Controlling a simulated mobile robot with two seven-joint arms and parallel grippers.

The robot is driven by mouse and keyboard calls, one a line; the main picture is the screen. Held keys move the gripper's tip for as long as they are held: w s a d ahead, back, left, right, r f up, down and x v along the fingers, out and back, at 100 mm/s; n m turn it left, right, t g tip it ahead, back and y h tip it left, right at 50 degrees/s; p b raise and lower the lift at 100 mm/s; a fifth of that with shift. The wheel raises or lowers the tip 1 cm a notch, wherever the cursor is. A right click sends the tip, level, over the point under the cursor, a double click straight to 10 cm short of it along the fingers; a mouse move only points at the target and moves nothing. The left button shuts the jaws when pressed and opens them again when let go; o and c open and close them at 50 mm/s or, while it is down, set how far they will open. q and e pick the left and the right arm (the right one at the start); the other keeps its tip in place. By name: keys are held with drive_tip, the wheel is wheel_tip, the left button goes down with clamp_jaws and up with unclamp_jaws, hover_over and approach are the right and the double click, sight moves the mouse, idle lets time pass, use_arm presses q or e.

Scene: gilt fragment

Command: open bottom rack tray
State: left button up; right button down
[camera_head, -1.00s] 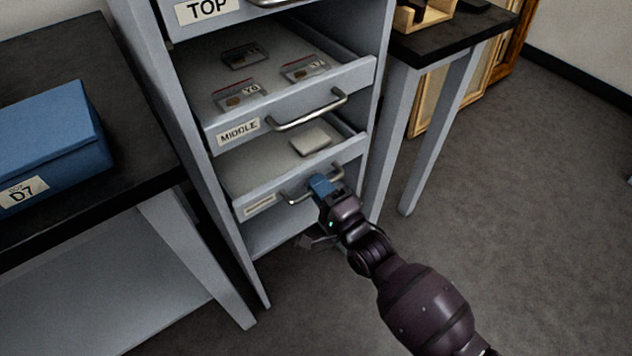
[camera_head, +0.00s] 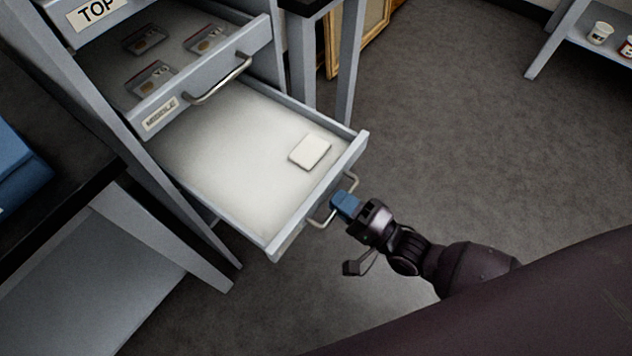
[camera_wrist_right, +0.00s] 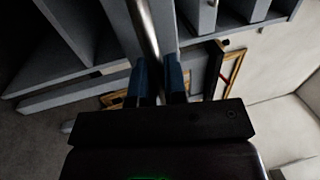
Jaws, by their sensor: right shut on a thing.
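The bottom rack tray (camera_head: 225,165) is pulled far out of the grey rack in the head view. A small white block (camera_head: 310,151) lies in it near the front. Its metal handle (camera_head: 322,218) is on the front panel. My right gripper (camera_head: 345,204), with blue fingertips, is shut on this handle. In the right wrist view the handle bar (camera_wrist_right: 146,35) runs between the two blue fingers (camera_wrist_right: 160,80). My left gripper is not in view.
The middle tray (camera_head: 205,62), partly open above, holds several small packaged pieces. A dark-topped table (camera_head: 75,165) with a blue box (camera_head: 18,170) stands at left. A shelf with white cups (camera_head: 599,33) is at upper right. Floor right of the tray is clear.

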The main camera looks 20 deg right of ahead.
drive_tip(key=shift+r+v, duration=0.2)
drive_tip(key=shift+v, duration=0.8)
drive_tip(key=shift+r+v, duration=0.2)
drive_tip(key=shift+v, duration=0.8)
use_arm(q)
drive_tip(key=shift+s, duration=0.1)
use_arm(e)
drive_tip(key=c, duration=1.2)
unclamp_jaws()
use_arm(q)
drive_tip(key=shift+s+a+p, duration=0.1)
drive_tip(key=shift+p, duration=0.3)
use_arm(e)
drive_tip(key=shift+v, duration=5.45)
